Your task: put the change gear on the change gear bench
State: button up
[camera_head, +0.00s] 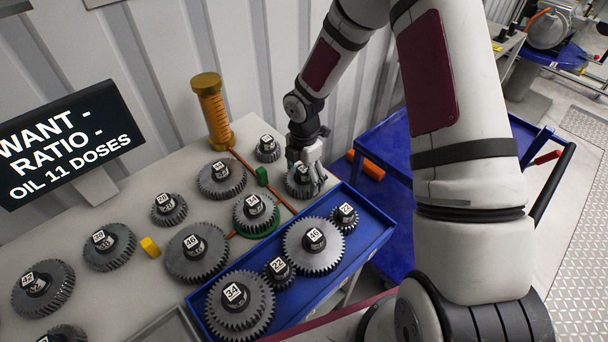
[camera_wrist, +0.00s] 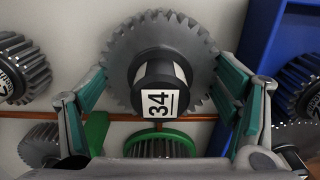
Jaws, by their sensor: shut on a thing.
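My gripper (camera_head: 308,168) is at the back right of the pale bench (camera_head: 130,300), close to the blue tray's far corner. It is shut on a dark toothed change gear (camera_head: 298,182). In the wrist view this gear (camera_wrist: 120,55) has a black hub with a white "34" label, and my green-padded fingers (camera_wrist: 162,85) are on either side of its rim. In the head view the fingers partly hide the gear. I cannot tell whether it touches the bench top. Several other labelled gears, such as one marked 46 (camera_head: 190,264), lie on the bench.
A blue tray (camera_head: 378,238) with several gears lies along the bench's right side. A gear on a green ring (camera_head: 262,232) is close to my gripper. A yellow cylinder (camera_head: 212,108) stands at the back. A sign (camera_head: 68,142) stands left; a blue cart (camera_head: 395,150) is at right.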

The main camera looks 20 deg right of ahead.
aim_at(304, 168)
jog(key=shift+f, duration=0.15)
jog(key=o, duration=1.8)
notch_tip(304, 168, up, 12)
jog(key=shift+f, duration=0.1)
jog(key=s+d+r+m+t+h, duration=0.1)
jog(key=s+r+m, duration=0.35)
jog(key=r, duration=0.55)
jog(key=shift+s+a+r+m+t+y, duration=0.15)
jog(key=shift+s+r+m+t, duration=0.6)
jog(key=shift+s+r+m, duration=2.15)
jog(key=shift+s+a+r+m+t+y, duration=0.2)
jog(key=shift+s+r+m+t, duration=0.6)
jog(key=shift+s+r+m, duration=2.05)
jog(key=shift+s+a+r+m+t+y, duration=0.15)
jog(key=shift+s+r+m+t, duration=0.6)
jog(key=shift+s+r+m, duration=2.15)
